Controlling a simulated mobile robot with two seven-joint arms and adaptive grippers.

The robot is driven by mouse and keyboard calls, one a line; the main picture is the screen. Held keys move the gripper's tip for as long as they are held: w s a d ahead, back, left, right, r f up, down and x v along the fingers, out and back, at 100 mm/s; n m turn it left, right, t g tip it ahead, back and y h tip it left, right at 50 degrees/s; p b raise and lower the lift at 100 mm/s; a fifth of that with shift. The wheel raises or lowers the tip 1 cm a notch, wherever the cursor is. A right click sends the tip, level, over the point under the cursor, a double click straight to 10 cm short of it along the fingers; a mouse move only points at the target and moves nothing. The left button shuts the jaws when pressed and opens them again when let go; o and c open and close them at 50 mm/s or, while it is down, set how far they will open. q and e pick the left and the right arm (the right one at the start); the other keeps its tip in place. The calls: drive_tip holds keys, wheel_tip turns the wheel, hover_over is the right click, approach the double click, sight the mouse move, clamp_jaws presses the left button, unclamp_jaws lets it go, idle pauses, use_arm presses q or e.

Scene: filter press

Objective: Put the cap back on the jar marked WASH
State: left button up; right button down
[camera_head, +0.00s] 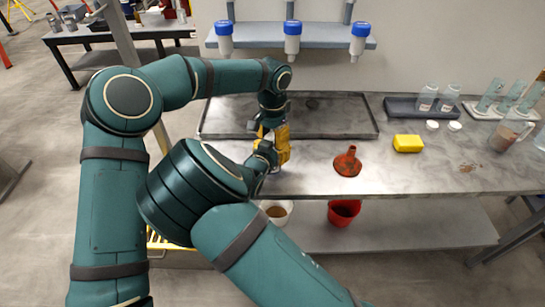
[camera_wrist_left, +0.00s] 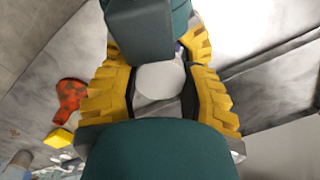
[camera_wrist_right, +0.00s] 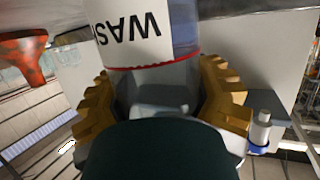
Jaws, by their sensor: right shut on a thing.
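The jar marked WASH (camera_wrist_right: 185,25) has a white label with a red line and shows upside down in the right wrist view, with its last letter cut off. My right gripper (camera_wrist_right: 160,90) is shut on the jar's pale part beside the label. My left gripper (camera_wrist_left: 160,85) has its yellow fingers on both sides of a round white cap (camera_wrist_left: 160,78) and looks shut on it. In the head view the left gripper (camera_head: 278,140) is just above and beside the right gripper (camera_head: 266,155), over the bench. My arms hide the jar there, and whether cap and jar touch cannot be seen.
A red funnel (camera_head: 347,162), a yellow sponge (camera_head: 408,143) and two white caps (camera_head: 432,125) (camera_head: 455,127) lie on the bench to the right. Clear jars (camera_head: 426,97) stand in a dark tray. Behind my grippers is a wide dark tray (camera_head: 340,134). Blue-capped bottles (camera_head: 292,40) hang above.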

use_arm(q)
drive_tip(key=o, duration=0.3)
drive_tip(key=shift+o, duration=0.2)
drive_tip(key=shift+w+r, duration=0.1)
drive_tip(key=shift+r, duration=2.15)
drive_tip(key=shift+o, duration=0.4)
drive_tip(key=shift+r+n, duration=1.7)
drive_tip(key=shift+n, duration=0.3)
drive_tip(key=shift+f, duration=4)
